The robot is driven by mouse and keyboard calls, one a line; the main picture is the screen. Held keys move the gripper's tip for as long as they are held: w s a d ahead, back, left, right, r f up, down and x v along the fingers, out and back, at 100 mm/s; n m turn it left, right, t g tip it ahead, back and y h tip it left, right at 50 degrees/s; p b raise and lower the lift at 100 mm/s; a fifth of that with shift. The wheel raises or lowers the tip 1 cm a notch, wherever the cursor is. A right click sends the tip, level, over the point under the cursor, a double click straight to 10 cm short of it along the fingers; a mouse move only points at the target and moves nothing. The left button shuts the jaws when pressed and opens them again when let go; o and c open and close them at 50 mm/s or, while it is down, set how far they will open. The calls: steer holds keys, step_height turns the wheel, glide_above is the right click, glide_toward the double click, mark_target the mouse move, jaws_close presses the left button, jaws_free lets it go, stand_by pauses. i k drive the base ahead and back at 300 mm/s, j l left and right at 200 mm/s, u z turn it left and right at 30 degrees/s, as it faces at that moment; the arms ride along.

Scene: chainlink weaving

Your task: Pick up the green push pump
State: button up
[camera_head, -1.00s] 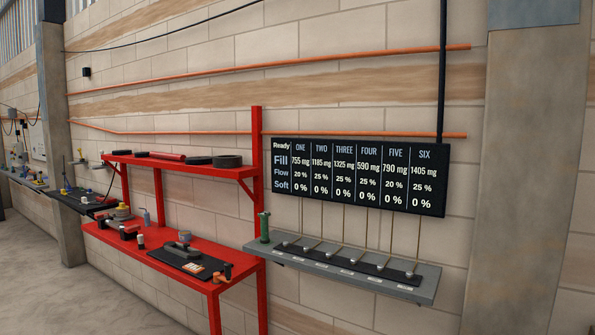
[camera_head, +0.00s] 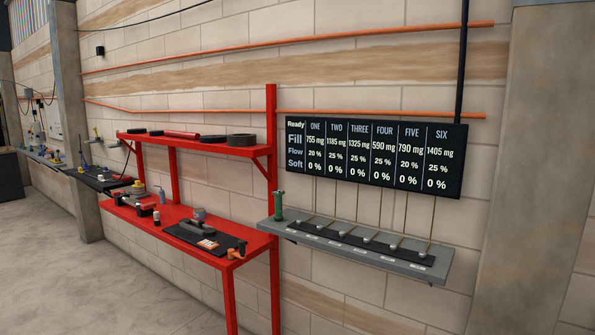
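The green push pump (camera_head: 279,206) stands upright at the left end of the grey wall shelf (camera_head: 425,268), below the left edge of the display board. It is a slim green cylinder with a wider base and top. Nothing touches or covers it. My gripper and arm are not in view.
A black display board (camera_head: 375,155) hangs above the grey shelf, with thin rods between them. A red workbench (camera_head: 150,232) with several tools and a red upper shelf (camera_head: 200,142) stands left of the pump. A concrete pillar (camera_head: 530,170) is at right. Open floor (camera_head: 50,270) lies at lower left.

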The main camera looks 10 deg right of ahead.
mark_target(278, 217)
steer(key=i+j, duration=0.1)
steer(key=i, duration=0.4)
steer(key=i+j+z, duration=0.1)
steer(key=i, duration=0.45)
steer(key=i+j+z, duration=0.1)
steer(key=i, duration=0.4)
steer(key=i+j, duration=0.25)
steer(key=i, duration=0.25)
steer(key=i+j+z, duration=0.1)
steer(key=i, duration=0.45)
